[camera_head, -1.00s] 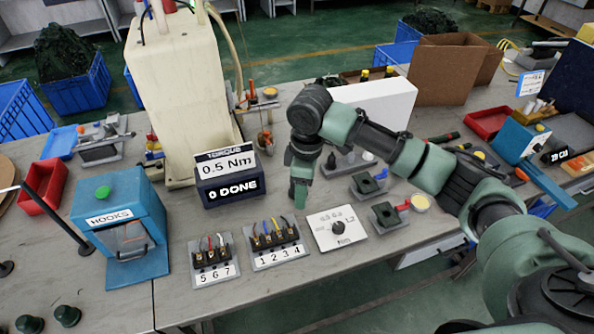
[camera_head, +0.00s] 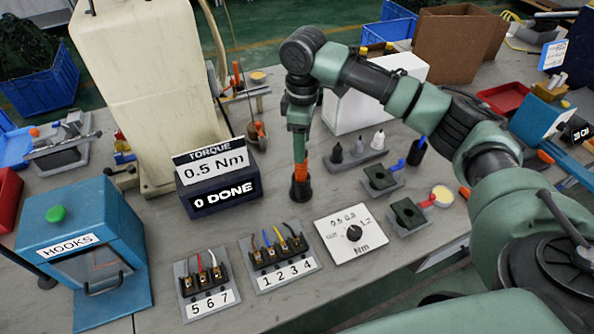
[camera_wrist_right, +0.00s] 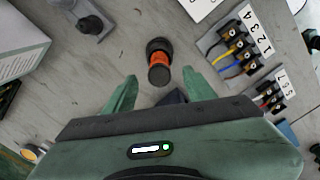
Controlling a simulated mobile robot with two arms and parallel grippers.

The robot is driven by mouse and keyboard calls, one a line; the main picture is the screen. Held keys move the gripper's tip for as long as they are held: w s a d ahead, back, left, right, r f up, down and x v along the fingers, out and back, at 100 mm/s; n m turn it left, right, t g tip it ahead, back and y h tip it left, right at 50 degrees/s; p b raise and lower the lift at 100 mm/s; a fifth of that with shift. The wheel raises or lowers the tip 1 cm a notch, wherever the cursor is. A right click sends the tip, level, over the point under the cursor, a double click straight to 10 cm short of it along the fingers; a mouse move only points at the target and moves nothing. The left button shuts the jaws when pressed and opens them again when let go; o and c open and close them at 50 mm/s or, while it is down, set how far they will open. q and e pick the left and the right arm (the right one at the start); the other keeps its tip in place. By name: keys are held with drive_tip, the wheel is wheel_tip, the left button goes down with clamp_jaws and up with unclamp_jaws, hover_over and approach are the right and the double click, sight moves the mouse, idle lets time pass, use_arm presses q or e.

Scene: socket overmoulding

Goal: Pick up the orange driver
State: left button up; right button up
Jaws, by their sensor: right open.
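The orange driver (camera_head: 301,173) stands upright on the bench, its dark round base on the surface, left of the torque dial plate. My right gripper (camera_head: 300,150) points down over it, its fingers hiding part of the driver's top. In the right wrist view, the driver (camera_wrist_right: 158,58) shows orange with a dark end. It lies just beyond the gap between the open fingers of my right gripper (camera_wrist_right: 159,78), which hold nothing. My left gripper is not in view.
The torque display (camera_head: 215,183) stands left of the driver. Terminal blocks (camera_head: 279,261) and the dial plate (camera_head: 351,234) lie in front. Bare bench surrounds the driver.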

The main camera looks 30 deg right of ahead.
sight(301, 173)
drive_tip(key=shift+w+f, duration=0.2)
drive_tip(key=shift+f, duration=0.6)
drive_tip(key=shift+s+f+p, duration=0.2)
drive_tip(key=shift+f+p, duration=0.1)
drive_tip(key=shift+f, duration=0.5)
wheel_tip(301, 173, down, 5)
drive_tip(key=shift+p, duration=0.4)
drive_tip(key=shift+w+r, duration=0.1)
clamp_jaws()
